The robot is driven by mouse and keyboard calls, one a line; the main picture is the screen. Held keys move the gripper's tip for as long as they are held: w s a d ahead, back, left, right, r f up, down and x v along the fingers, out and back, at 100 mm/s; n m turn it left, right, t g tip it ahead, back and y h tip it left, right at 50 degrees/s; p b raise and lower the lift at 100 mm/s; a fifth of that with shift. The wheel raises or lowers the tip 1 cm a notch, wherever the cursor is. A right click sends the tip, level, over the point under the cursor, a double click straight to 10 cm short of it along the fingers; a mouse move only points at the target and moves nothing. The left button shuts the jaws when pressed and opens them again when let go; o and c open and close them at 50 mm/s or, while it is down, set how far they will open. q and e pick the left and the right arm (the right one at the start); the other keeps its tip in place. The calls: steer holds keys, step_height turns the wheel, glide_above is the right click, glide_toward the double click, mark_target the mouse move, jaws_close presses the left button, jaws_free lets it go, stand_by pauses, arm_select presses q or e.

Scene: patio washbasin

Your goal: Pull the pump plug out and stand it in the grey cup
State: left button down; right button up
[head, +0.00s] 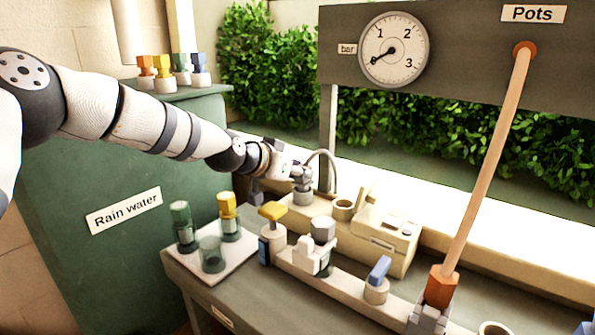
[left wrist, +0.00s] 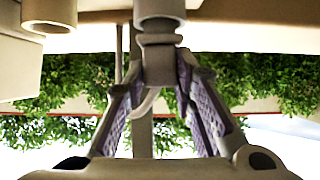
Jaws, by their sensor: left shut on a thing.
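My left gripper (head: 298,178) is shut on the grey pump plug (head: 306,183), whose grey cable arches up and to the right behind it. The left wrist view shows both fingers (left wrist: 160,85) pressed on either side of the plug (left wrist: 158,62). The plug is in line with a round grey socket-like piece (head: 303,198); I cannot tell how deep it sits. An open greyish-beige cup (head: 343,210) stands just right of it and also shows at the upper left of the left wrist view (left wrist: 48,14). My right gripper is not visible.
A beige pump box (head: 385,240) stands right of the cup. A valve rail (head: 340,285) with yellow, grey and blue knobs runs in front. A white tray (head: 205,265) with several jars is at left. An orange pipe (head: 490,165) rises at right.

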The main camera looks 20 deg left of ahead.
arm_select(q)
steer(key=shift+f, duration=0.65)
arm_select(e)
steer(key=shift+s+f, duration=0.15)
arm_select(q)
steer(key=c, duration=1.6)
jaws_free()
steer(key=shift+r, duration=0.15)
steer(key=p+v, duration=0.2)
steer(key=v, duration=0.9)
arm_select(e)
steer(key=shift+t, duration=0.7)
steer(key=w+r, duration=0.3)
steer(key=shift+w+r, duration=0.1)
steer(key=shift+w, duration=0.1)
